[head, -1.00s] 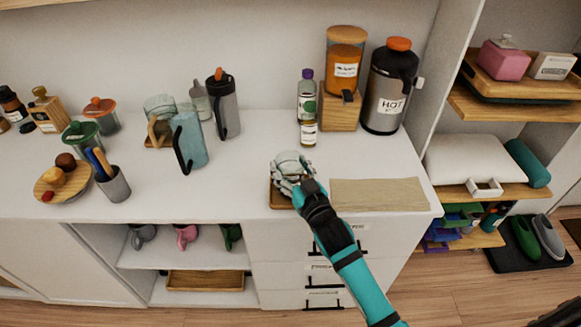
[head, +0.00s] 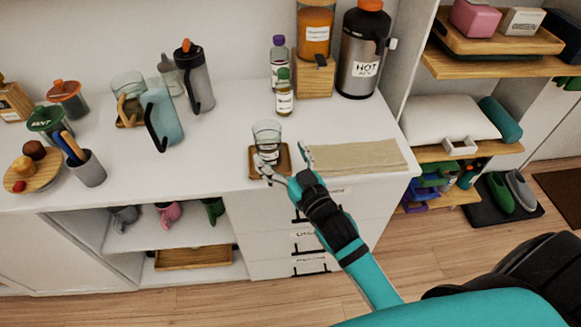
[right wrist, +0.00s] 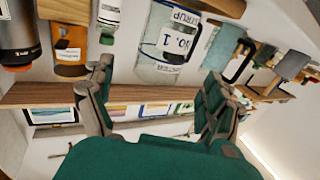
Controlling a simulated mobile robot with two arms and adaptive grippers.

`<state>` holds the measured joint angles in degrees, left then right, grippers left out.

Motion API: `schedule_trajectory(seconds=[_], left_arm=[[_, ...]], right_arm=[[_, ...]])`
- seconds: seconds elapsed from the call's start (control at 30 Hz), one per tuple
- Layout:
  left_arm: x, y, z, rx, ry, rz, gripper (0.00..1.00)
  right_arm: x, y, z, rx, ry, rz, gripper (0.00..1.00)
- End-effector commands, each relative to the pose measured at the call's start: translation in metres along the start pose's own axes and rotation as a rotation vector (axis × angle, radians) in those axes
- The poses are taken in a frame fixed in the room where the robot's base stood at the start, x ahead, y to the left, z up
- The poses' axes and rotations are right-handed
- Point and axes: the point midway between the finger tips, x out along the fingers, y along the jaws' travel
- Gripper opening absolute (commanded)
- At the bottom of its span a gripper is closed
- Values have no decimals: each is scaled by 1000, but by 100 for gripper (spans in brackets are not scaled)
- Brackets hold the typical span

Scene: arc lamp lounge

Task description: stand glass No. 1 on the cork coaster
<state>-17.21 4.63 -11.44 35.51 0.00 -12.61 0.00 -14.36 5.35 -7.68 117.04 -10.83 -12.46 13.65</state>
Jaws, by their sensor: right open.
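Glass No. 1 (head: 267,138), clear and empty-looking, stands upright on the brown square coaster (head: 254,172) near the cabinet's front edge. In the right wrist view the glass (right wrist: 163,45) shows large, with a white label reading "No. 1", beyond the fingertips. My right gripper (head: 282,160) is open at the front right of the glass, its fingers spread and holding nothing. In the right wrist view the gripper (right wrist: 157,85) has a clear gap between its fingers, and a brown wooden-looking edge (right wrist: 50,94) crosses behind them. My left gripper is not in view.
A beige mat (head: 355,156) lies right of the coaster. Small bottles (head: 284,95) and a HOT flask (head: 362,55) stand behind. A blue-grey pitcher (head: 163,120) stands to the left. The white top between the pitcher and coaster is clear.

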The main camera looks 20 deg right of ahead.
Motion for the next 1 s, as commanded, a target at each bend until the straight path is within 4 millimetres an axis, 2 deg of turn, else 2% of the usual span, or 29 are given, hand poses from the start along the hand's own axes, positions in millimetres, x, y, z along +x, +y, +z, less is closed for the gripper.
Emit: schedule_trajectory(seconds=[0.1, 0.3, 1.0], left_arm=[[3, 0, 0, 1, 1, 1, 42], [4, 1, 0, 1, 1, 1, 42], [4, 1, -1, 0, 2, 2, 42]], right_arm=[[-23, 0, 1, 1, -1, 0, 87], [-43, 0, 0, 1, -1, 0, 87], [-45, 0, 0, 1, 0, 0, 87]])
